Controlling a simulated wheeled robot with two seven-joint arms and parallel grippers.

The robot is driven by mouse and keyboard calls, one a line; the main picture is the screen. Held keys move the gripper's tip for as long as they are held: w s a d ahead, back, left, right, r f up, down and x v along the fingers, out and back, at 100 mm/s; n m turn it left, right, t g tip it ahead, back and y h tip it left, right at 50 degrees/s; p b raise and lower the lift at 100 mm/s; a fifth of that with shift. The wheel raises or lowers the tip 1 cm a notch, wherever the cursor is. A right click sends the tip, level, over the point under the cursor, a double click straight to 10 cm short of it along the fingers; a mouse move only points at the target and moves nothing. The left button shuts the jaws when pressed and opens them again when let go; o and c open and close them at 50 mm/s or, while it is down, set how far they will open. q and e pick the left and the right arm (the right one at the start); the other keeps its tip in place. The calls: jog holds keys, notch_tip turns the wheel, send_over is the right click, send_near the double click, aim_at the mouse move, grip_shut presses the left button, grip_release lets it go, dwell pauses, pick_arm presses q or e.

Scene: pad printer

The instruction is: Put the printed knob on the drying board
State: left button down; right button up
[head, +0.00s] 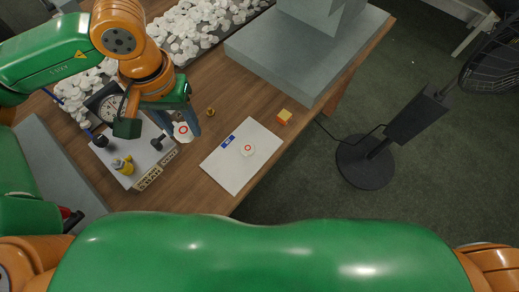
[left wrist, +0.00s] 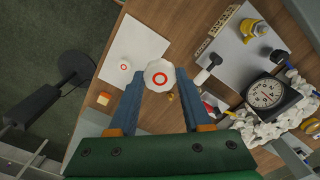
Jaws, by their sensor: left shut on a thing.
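My left gripper (head: 179,122) is shut on a white scalloped knob (head: 183,133) with a red ring printed on its face. In the left wrist view the knob (left wrist: 158,76) sits between the two blue fingertips, its ring facing the camera. The drying board, a white flat sheet (head: 228,174) with a blue label, lies on the wooden table, to the right of the gripper in the head view. A second white knob with a red ring (head: 248,150) lies on it. The board also shows in the left wrist view (left wrist: 138,40). My right gripper is not in view.
A light panel (head: 127,181) with a dial gauge (head: 110,107), black knobs and a yellow item is left of the held knob. White knobs (head: 190,38) lie heaped behind. A large grey block (head: 300,75), a small brass piece (head: 210,112) and a yellow block (head: 284,117) stand near the board.

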pick_arm(q)
jog(key=shift+d+f, duration=0.2)
jog(key=shift+d, duration=0.05)
jog(key=shift+s+f+p, duration=0.2)
jog(key=shift+f+p, duration=0.15)
jog(key=s+d+f+n+p, duration=0.3)
jog(key=s+n, duration=0.1)
jog(key=s, duration=0.2)
jog(key=s+d+f+n+p, duration=0.3)
jog(key=s+d+n, duration=0.1)
jog(key=s, duration=0.2)
jog(key=w+f+b, duration=0.2)
jog(key=w+f, duration=0.2)
jog(key=w+f+b, duration=0.2)
jog(key=w+f, duration=0.2)
jog(key=w, duration=0.1)
jog(key=w+f+b, duration=0.2)
jog(key=w+f, duration=0.2)
jog(key=shift+w+a+f, duration=0.15)
jog(key=shift+a+f, duration=0.05)
jog(key=shift+a, duration=0.1)
jog(key=shift+f, duration=0.4)
